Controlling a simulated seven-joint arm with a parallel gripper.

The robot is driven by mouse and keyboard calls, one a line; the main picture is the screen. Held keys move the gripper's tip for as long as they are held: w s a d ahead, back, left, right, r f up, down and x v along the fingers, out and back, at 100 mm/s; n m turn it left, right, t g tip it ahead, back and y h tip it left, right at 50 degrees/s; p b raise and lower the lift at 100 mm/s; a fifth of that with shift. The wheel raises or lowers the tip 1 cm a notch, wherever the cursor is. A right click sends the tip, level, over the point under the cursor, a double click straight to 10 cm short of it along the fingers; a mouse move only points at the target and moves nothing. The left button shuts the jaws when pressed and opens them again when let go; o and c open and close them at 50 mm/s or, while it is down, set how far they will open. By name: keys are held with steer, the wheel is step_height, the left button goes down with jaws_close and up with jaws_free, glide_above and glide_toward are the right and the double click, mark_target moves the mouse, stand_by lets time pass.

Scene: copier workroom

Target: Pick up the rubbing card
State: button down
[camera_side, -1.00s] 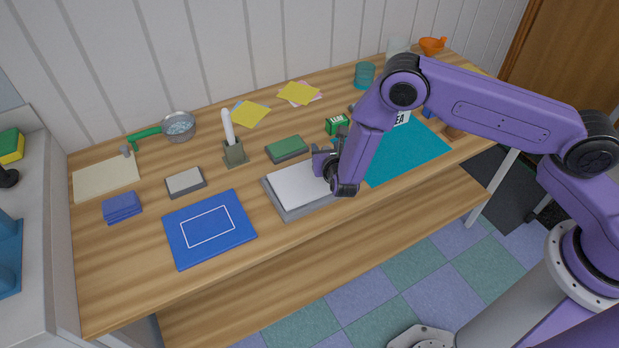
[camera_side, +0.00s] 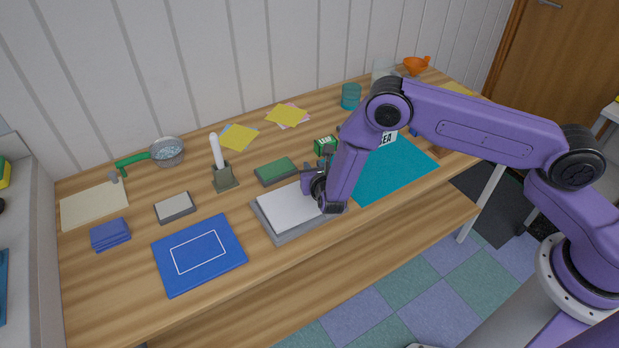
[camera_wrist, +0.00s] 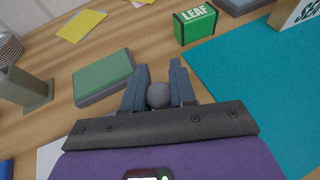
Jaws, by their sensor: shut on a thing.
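A white card or sheet (camera_side: 290,207) lies on a grey board (camera_side: 283,236) near the table's front middle; no label shows which thing is the rubbing card. A corner of the white sheet also shows in the wrist view (camera_wrist: 47,158). My gripper (camera_side: 312,187) is low over the right part of the board. In the wrist view my gripper (camera_wrist: 158,88) is shut on a round grey knob (camera_wrist: 158,95) between its fingers. What lies under the knob is hidden by the gripper, so I cannot tell whether it joins the card.
A green-topped block (camera_side: 275,170) and a green LEAF box (camera_side: 325,146) stand close behind my gripper. A teal mat (camera_side: 385,175) lies to the right. A blue mat (camera_side: 198,272), a grey block (camera_side: 175,208) and a white-handled tool in a stand (camera_side: 222,165) are left.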

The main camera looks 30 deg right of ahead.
steer(key=shift+r, duration=0.6)
steer(key=s+d+r, duration=0.3)
steer(key=s+r, duration=0.8)
steer(key=s, duration=0.2)
steer(key=shift+s+d+r, duration=0.15)
steer(key=shift+d+r, duration=0.15)
steer(key=shift+d, duration=0.1)
steer(key=shift+w, duration=0.25)
steer(key=shift+s+a+f, duration=0.1)
steer(key=shift+s+f, duration=0.05)
steer(key=shift+f, duration=0.05)
steer(key=w+a+f, duration=0.1)
steer(key=w+f, duration=0.2)
steer(key=w, duration=0.1)
steer(key=w+a+f, duration=0.1)
steer(key=w+f, duration=0.1)
steer(key=w, duration=0.2)
steer(key=w+a+f, duration=0.1)
steer(key=w+f, duration=0.2)
steer(key=w, duration=0.1)
steer(key=shift+w+a+f, duration=0.2)
steer(key=shift+a+f, duration=0.05)
steer(key=shift+f, duration=0.1)
steer(key=shift+w+a+f, duration=0.1)
steer(key=shift+w+f, duration=0.4)
steer(key=shift+f, duration=1.65)
